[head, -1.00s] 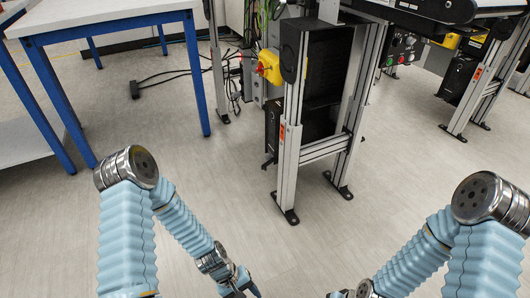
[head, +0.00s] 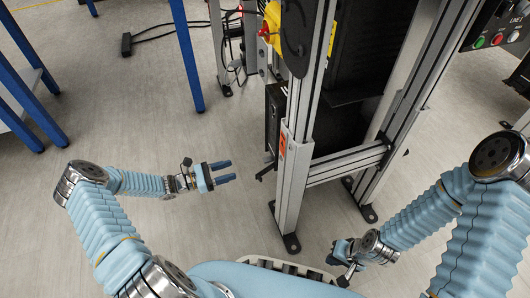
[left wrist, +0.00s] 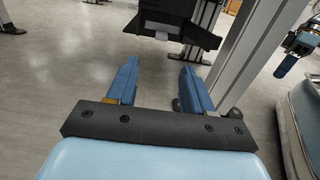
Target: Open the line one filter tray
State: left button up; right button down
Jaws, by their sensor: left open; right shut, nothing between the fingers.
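A black box-shaped unit (head: 274,118) sits low inside the conveyor's metal frame, with a dark handle-like bar (head: 266,172) sticking out at its lower front. I take this to be the filter tray, but no label on it is readable. The black unit also shows ahead in the left wrist view (left wrist: 172,12). My left gripper (head: 230,171) is open and empty, its blue fingers pointing at the bar from the left, with a gap between. My right gripper (head: 341,264) is shut and empty, low beside the frame's front leg.
The conveyor's front leg (head: 291,190) stands just right of the bar, and a cross-beam (head: 345,163) joins it to the rear leg. A red and yellow switch (head: 270,25) is above. A control panel (head: 500,35) is at upper right.

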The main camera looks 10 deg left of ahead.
pick_arm(q)
jog(key=b+x, duration=0.1)
jog(key=x, duration=1.2)
jog(key=shift+d, duration=0.25)
grip_shut()
